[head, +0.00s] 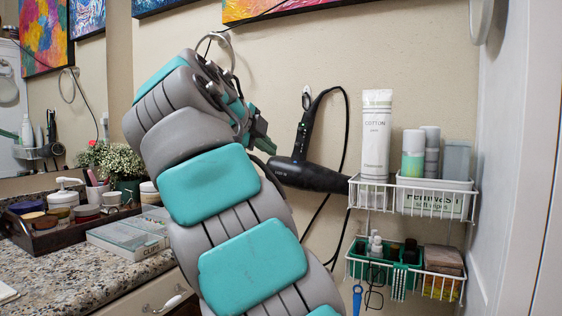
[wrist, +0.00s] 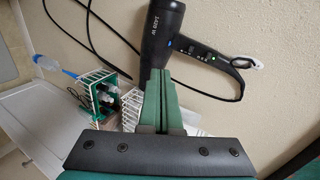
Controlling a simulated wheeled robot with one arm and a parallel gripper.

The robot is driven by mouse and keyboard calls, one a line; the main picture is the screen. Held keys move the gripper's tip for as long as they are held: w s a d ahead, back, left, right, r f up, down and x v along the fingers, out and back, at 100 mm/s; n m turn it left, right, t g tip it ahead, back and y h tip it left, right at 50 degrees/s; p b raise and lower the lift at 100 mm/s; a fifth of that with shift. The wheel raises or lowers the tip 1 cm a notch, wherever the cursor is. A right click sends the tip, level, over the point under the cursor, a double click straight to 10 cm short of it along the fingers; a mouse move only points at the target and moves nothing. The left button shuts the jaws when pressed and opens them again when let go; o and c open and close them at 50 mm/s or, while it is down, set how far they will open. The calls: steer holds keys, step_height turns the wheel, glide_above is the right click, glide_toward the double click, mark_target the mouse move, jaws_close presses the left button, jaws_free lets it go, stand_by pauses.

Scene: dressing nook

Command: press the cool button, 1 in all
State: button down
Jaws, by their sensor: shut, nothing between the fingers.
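A black hair dryer (head: 310,177) hangs on the wall, its handle pointing up. I cannot tell which of these is the cool button. My gripper (wrist: 161,74) is shut and empty, its green fingertips appearing just below the dryer body and to the left of the handle controls. In the head view my gripper (head: 268,145) is beside the dryer, partly hidden by my arm.
A white wire rack (head: 412,200) with a tube and bottles is right of the dryer. A granite counter (head: 90,282) with a tray and jars is at the left. A metal ring (head: 214,48) is on the wall behind my arm. Black cords hang near the dryer.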

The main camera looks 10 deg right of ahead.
steer(key=shift+w+a+r, duration=0.1)
steer(key=shift+a+r, duration=0.2)
steer(key=shift+a, duration=0.15)
steer(key=p, duration=0.2)
glide_toward(295, 163)
steer(key=x, duration=0.5)
steer(key=shift+f, duration=0.3)
steer(key=shift+w+d+f, duration=0.1)
steer(key=shift+w+d, duration=0.25)
steer(key=shift+w, duration=0.2)
